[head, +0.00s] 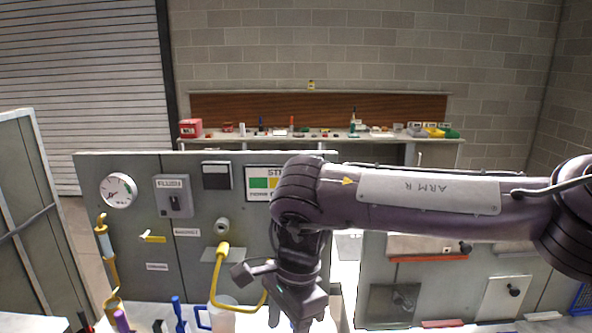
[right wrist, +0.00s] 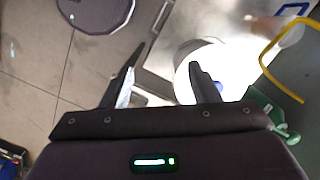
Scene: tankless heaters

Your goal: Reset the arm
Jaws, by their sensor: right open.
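My right arm (head: 430,195), marked ARM R, reaches in from the right across the head view and bends down at its elbow. My right gripper (head: 300,318) hangs at the bottom of the head view, over the bright work surface and partly cut off by the frame edge. In the right wrist view its two dark fingers (right wrist: 163,82) are apart, with nothing held between them. A round white thing (right wrist: 205,65) lies beyond the fingers, partly hidden by one of them. My left gripper is not in view.
A grey panel (head: 130,240) carries a gauge (head: 118,190), a switch box (head: 174,197) and a yellow pipe (head: 217,280). A white jug (head: 222,318) stands near the gripper. A second panel (head: 375,270) is at right. A shelf (head: 310,137) with small items stands behind.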

